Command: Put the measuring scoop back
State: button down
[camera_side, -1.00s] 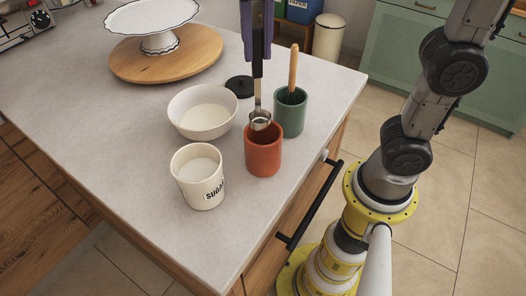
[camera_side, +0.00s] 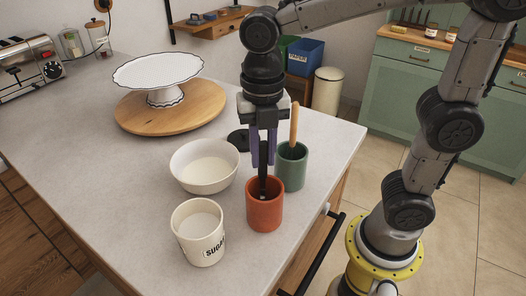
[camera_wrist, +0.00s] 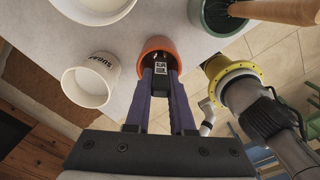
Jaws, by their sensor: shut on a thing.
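The measuring scoop (camera_side: 263,180) has a black handle and stands upright, with its lower end down inside the orange cup (camera_side: 265,214). Its metal bowl is hidden by the cup wall. My gripper (camera_side: 264,163) is just above the cup's rim, with its purple fingers pointing down and shut on the scoop's handle. In the wrist view, the fingertips (camera_wrist: 161,76) reach the mouth of the orange cup (camera_wrist: 151,46), around the dark handle. Whether the scoop touches the cup's bottom cannot be seen.
A green cup (camera_side: 291,170) with a wooden-handled tool stands close behind right. A white bowl (camera_side: 204,180) and a sugar canister (camera_side: 199,247) stand left. A black lid (camera_side: 238,140) lies behind. A cake stand (camera_side: 158,77) on a wooden board is farther back. The counter's right edge is near.

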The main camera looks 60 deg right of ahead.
jog(key=c, duration=0.8)
grip_release()
jog(key=shift+f, duration=0.15)
jog(key=shift+o, duration=0.2)
